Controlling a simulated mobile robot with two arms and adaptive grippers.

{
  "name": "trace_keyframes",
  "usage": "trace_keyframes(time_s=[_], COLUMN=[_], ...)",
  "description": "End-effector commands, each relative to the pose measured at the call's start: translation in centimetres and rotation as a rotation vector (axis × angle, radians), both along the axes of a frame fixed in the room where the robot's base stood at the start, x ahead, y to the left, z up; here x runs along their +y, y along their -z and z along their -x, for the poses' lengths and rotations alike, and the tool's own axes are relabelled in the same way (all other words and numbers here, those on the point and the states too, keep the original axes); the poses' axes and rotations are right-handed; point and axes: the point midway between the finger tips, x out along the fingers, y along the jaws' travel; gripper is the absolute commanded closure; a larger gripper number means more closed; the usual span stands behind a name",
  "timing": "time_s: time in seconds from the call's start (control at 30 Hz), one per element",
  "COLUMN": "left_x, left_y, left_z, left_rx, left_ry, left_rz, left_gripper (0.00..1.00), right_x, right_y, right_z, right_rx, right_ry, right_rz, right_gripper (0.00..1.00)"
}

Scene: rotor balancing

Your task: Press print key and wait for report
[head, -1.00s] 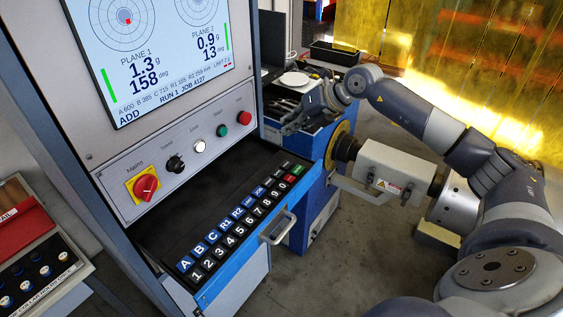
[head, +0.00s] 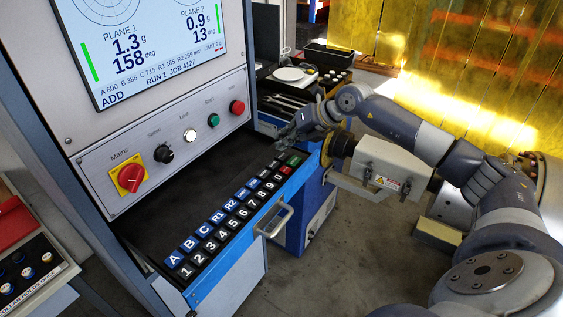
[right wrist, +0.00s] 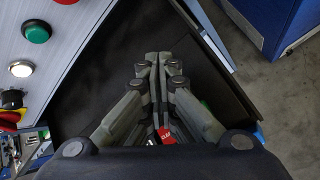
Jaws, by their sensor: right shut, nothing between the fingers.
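The keypad (head: 235,205) lies on the shelf below the screen, with two long rows of keys, blue-labelled and black. Labels such as A, B, C, R1 and R2 are readable; the blue labels at the far end are too small to read, so I cannot single out the print key. A green key (head: 294,161) and a red key (head: 285,169) sit at the far end. My right gripper (head: 287,139) is shut and empty above that end. In the right wrist view its closed fingers (right wrist: 152,62) partly hide the keys; a red CLR key (right wrist: 165,135) shows between them.
The screen (head: 150,45) reads plane 1 1.3 g at 158 deg, plane 2 0.9 g at 13 deg, ADD. Below it are the Mains switch (head: 130,178) and several buttons. A handle (head: 275,219) juts from the cabinet front. A tool cart (head: 285,99) stands behind.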

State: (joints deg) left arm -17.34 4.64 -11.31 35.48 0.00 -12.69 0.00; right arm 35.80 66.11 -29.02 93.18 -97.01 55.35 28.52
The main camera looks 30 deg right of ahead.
Motion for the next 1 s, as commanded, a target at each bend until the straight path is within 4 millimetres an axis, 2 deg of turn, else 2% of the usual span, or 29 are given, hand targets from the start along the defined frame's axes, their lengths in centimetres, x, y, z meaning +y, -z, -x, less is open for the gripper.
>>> trace_keyframes(time_s=[0.27, 0.63, 1.0], left_x=[0.0, -0.2, -0.2], left_y=[0.4, 0.3, 0.3], left_z=[0.5, -0.6, -0.6], left_rx=[0.007, -0.01, -0.009], left_ry=[0.002, 0.004, 0.003], left_rz=[-0.001, 0.003, 0.004], left_gripper=[1.0, 1.0, 1.0], right_x=[0.0, 0.0, 0.0], right_y=[0.4, 0.4, 0.4], right_z=[0.0, 0.0, 0.0], right_rx=[0.0, 0.0, 0.0], right_ry=[0.0, 0.0, 0.0], right_rz=[0.0, 0.0, 0.0], right_gripper=[1.0, 1.0, 1.0])
